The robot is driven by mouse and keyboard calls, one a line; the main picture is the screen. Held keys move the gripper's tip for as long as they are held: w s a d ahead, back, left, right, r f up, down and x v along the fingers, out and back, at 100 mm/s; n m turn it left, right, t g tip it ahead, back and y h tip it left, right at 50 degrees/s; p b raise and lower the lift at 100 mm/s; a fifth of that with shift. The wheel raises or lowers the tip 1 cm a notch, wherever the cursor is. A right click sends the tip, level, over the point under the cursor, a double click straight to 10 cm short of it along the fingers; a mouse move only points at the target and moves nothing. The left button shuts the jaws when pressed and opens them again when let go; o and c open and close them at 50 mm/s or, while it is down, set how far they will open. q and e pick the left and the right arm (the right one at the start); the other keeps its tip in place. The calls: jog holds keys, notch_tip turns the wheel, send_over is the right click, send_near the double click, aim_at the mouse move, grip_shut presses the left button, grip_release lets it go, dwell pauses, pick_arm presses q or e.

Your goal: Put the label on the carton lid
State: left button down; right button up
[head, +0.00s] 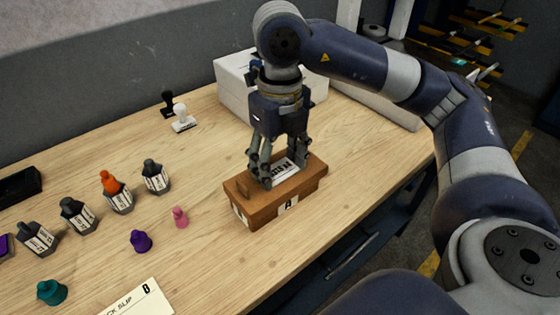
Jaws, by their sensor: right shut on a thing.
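The brown carton (263,217) stands on the wooden table with its lid (313,171) on; a small tab or handle shows at the lid's left end. A white label (288,168) with dark print is at the lid's top, partly hidden by my fingers. My right gripper (267,182) points down over the lid and is shut on the label. The label looks flat and very close to the lid; I cannot tell if it touches. My left gripper is not in view.
Several dark bottles, one with an orange cap (110,183), stand at left. Purple (141,241), pink (180,217) and teal (51,292) caps lie loose. A pack slip (143,302) lies in front. Black and white stamps (182,119) and a white box (233,85) are behind.

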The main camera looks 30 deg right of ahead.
aim_at(280, 170)
jog(key=shift+s+d+f, duration=0.15)
jog(key=shift+s+f, duration=0.05)
jog(key=shift+f, duration=0.45)
jog(key=shift+c, duration=0.4)
jog(key=o, duration=0.7)
jog(key=shift+o, duration=0.3)
jog(key=shift+w+d+f+b, duration=0.1)
jog(key=shift+d+f+b, duration=0.1)
jog(key=shift+b, duration=0.1)
jog(key=shift+r, duration=0.1)
jog(key=shift+a+r+p, duration=0.1)
jog(key=shift+r+p, duration=0.4)
notch_tip(280, 170, up, 13)
jog(key=p, duration=0.3)
jog(key=shift+w+a+f, duration=0.15)
